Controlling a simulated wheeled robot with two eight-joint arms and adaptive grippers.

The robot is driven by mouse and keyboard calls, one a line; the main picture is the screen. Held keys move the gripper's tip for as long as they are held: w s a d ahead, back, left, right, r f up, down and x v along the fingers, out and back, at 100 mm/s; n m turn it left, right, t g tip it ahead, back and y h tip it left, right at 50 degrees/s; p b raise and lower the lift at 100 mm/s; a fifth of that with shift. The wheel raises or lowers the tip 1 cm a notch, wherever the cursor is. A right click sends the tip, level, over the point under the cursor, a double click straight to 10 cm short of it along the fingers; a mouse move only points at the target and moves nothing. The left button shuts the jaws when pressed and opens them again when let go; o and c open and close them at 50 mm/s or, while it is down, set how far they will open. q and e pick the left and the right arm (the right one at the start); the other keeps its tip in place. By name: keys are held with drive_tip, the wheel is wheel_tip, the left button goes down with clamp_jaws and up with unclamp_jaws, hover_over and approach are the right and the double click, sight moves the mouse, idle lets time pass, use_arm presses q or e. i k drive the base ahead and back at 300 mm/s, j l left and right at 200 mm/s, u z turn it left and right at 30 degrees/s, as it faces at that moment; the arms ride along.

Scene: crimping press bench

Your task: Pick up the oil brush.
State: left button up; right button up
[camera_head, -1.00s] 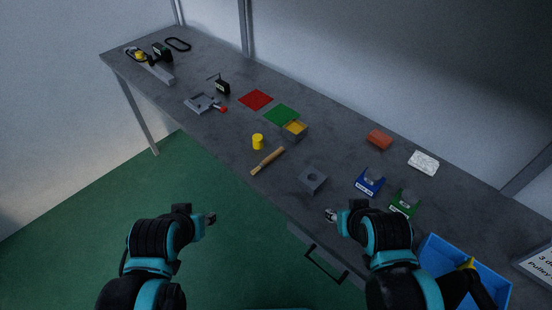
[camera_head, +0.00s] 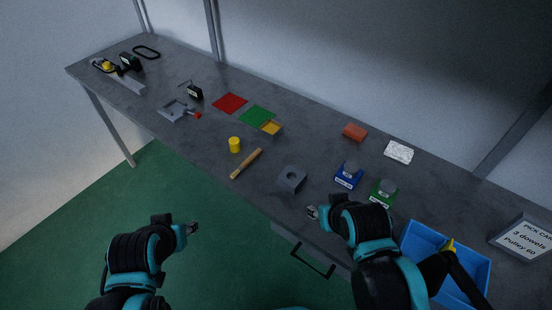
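A slim wooden-handled stick, probably the oil brush (camera_head: 245,163), lies slantwise near the front edge of the grey bench; its bristles are too small to make out. My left gripper (camera_head: 193,228) is off the bench over the green floor, below and left of the brush, apart from it. My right gripper (camera_head: 313,212) is at the bench's front edge, below and right of the brush, near the grey block. Both grippers look empty, but their fingers are too small to tell open from shut.
A yellow cylinder (camera_head: 235,145) stands just left of the brush, and a grey block with a hole (camera_head: 291,179) sits to its right. Blue (camera_head: 348,175) and green (camera_head: 383,193) holders stand farther right. A blue bin (camera_head: 424,238) is beside my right arm. A drawer handle (camera_head: 312,261) juts out below the bench.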

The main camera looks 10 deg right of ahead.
sight(247, 163)
drive_tip(key=i+j+z, duration=0.1)
drive_tip(key=j, duration=0.25)
drive_tip(key=i+j+z, duration=0.1)
drive_tip(key=i+j, duration=0.35)
drive_tip(key=j, duration=0.25)
drive_tip(key=i+j+z, duration=0.15)
drive_tip(key=j, duration=0.2)
drive_tip(key=i+j+z, duration=0.1)
drive_tip(key=j, duration=0.3)
